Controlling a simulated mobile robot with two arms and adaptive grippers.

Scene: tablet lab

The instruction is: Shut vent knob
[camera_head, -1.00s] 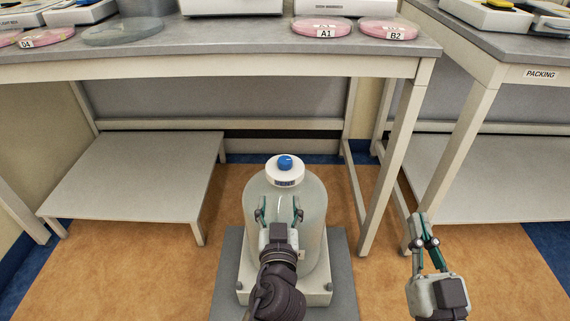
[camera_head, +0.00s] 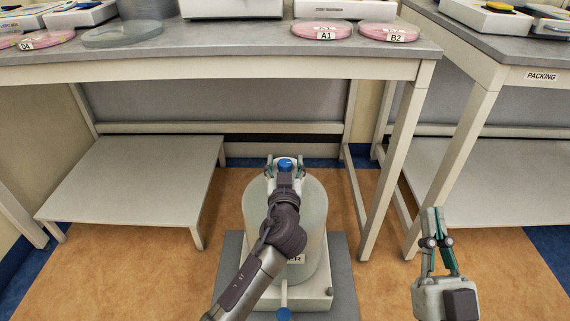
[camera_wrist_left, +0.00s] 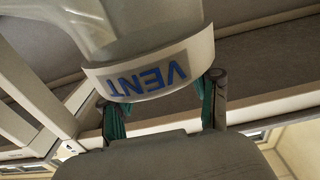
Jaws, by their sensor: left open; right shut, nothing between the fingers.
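The blue vent knob (camera_head: 286,163) sits on top of a large translucent bottle (camera_head: 313,215). In the left wrist view, the bottle's white cap collar (camera_wrist_left: 196,52) carries a blue VENT label, which appears upside down. My left gripper (camera_head: 285,166) is open at the bottle's top, with one finger on each side of the knob in the head view. Its two fingers also show in the left wrist view (camera_wrist_left: 163,102), beside the collar. I cannot tell whether they touch it. My right gripper (camera_head: 434,212) is shut and empty, right of the bottle.
The bottle stands on a white base on a grey mat (camera_head: 343,284). Another blue knob (camera_head: 284,314) shows low in front. A bench (camera_head: 230,70) with labelled pink dishes is behind; a low shelf (camera_head: 130,180) is left and the packing table (camera_head: 500,60) right.

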